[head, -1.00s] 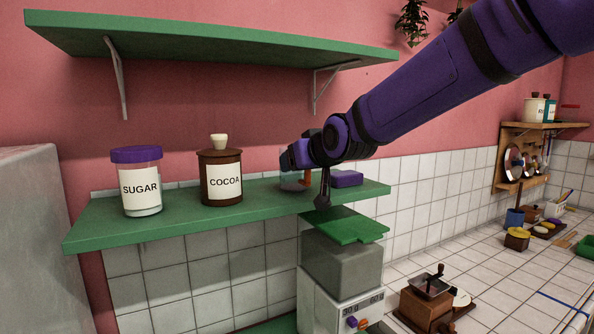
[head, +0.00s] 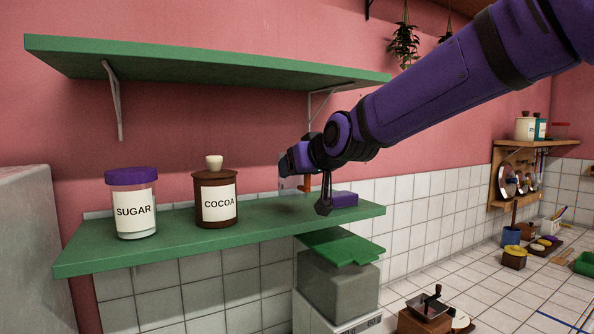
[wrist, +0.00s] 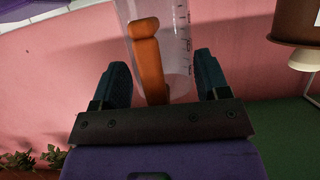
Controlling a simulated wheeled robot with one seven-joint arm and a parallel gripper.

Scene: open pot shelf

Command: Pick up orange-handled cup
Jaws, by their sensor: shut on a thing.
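The orange-handled cup is a clear glass with dark marks up its side (wrist: 180,42) and an orange handle (wrist: 150,65). In the wrist view it stands between the two dark fingers of my gripper (wrist: 162,80), with the handle facing the camera. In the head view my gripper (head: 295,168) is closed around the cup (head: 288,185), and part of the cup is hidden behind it. The cup hangs a little above the green shelf (head: 250,224), with a shadow on the board below.
A cocoa jar (head: 216,200) and a sugar jar (head: 133,205) stand to the left on the same shelf. A purple block (head: 345,200) lies close on the right. An upper green shelf (head: 200,62) runs overhead. A grey-and-white appliance (head: 338,285) stands below.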

